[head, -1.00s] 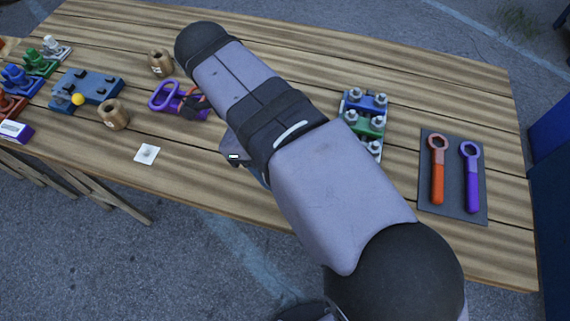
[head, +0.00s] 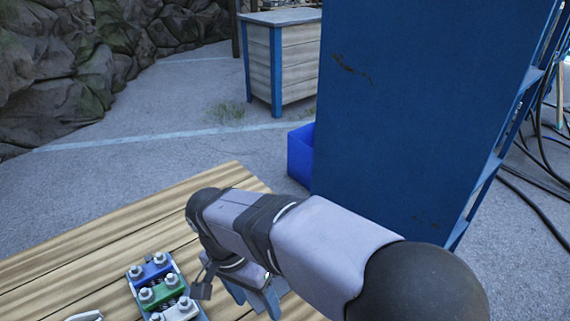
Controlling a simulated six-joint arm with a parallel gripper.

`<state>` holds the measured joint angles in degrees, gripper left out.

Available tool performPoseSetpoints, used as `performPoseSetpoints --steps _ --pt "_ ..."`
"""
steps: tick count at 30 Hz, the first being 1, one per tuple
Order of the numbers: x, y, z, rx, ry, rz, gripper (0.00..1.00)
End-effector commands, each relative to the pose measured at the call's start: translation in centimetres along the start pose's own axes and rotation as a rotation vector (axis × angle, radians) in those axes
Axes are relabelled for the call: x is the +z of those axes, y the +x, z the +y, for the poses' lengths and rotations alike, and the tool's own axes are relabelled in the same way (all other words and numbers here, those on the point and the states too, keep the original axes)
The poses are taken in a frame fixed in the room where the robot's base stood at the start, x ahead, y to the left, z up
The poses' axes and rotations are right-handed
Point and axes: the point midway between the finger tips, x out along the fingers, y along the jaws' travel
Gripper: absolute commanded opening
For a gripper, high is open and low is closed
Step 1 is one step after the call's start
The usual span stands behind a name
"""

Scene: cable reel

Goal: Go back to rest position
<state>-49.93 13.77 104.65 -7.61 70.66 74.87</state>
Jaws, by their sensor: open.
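My arm reaches in from the lower right in the head view and folds back over the right end of the wooden table (head: 100,250). My gripper (head: 254,303) hangs under the arm near the bottom edge, beside the table's right part. It is open, its fingers are partly cut by the frame edge, and I see nothing between them. A terminal block with a blue clamp (head: 153,268), a green clamp (head: 162,290) and a white clamp (head: 182,309) lies on the table to the left of my gripper, apart from it.
A tall blue cabinet (head: 410,110) stands behind my arm on the right. A blue bin (head: 300,155) sits at its left side. A wooden bench with blue legs (head: 290,65) and a rock wall (head: 75,65) stand farther back. Open pavement (head: 170,150) lies between.

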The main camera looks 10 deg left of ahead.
Motion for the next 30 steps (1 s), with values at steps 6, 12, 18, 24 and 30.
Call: performPoseSetpoints --steps 6,12,18,24,30 --pt "-5.8 3.1 8.6 -0.067 -0.135 -0.067 0.58" --pt "-7.3 6.0 16.0 -0.14 -0.253 -0.074 0.58" --pt "-6.7 8.0 20.9 -0.182 -0.335 -0.051 0.58" --pt "-6.1 8.9 22.7 -0.196 -0.377 -0.035 0.58" --pt "-6.1 9.0 22.8 -0.197 -0.385 -0.032 0.58"
